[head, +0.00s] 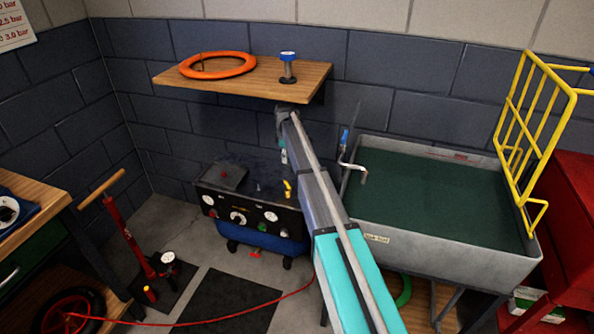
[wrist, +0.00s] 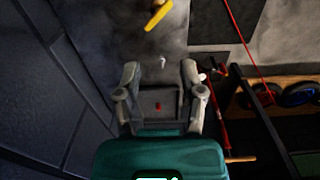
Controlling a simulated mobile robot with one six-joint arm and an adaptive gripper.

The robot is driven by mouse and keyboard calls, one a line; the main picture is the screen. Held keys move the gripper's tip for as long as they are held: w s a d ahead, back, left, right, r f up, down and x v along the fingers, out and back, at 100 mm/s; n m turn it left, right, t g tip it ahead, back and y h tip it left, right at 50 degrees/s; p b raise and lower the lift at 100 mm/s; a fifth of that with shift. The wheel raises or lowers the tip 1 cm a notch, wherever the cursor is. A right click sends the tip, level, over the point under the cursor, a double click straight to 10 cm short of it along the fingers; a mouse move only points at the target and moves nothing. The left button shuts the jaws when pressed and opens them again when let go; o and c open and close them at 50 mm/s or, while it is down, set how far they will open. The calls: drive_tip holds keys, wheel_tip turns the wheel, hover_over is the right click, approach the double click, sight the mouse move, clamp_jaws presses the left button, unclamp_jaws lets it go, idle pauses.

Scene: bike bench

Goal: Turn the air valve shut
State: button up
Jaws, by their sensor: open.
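The compressor (head: 240,217) stands on the floor against the back wall, with gauges and knobs on its front panel. A yellow lever (head: 288,188), which looks like the air valve, sits at its right end, partly beside my arm. In the wrist view the yellow lever (wrist: 157,14) shows at the top edge, slanted and cut off by the frame. My gripper (wrist: 160,72) is open and empty, its fingers spread above the compressor, apart from the lever. In the head view my gripper (head: 283,156) is small and hangs above the compressor, below the shelf.
A wooden shelf (head: 245,78) with an orange ring (head: 217,64) and blue-topped item (head: 288,66) is above. A grey sink (head: 440,200) with a tap (head: 348,160) stands right. A red floor pump (head: 130,235) stands left. A red hose (head: 215,318) crosses the floor.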

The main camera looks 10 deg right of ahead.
drive_tip(key=s+r+m+p, duration=0.3)
drive_tip(key=s, duration=0.7)
drive_tip(key=s+r+m+p, duration=0.3)
drive_tip(key=s+r+p, duration=0.1)
drive_tip(key=s, duration=0.7)
drive_tip(key=shift+s+a+r, duration=0.2)
drive_tip(key=shift+a+r, duration=0.05)
drive_tip(key=shift+a, duration=0.05)
drive_tip(key=s+m, duration=0.5)
drive_tip(key=s, duration=1.5)
drive_tip(key=shift+a+m, duration=0.2)
drive_tip(key=shift+m, duration=0.1)
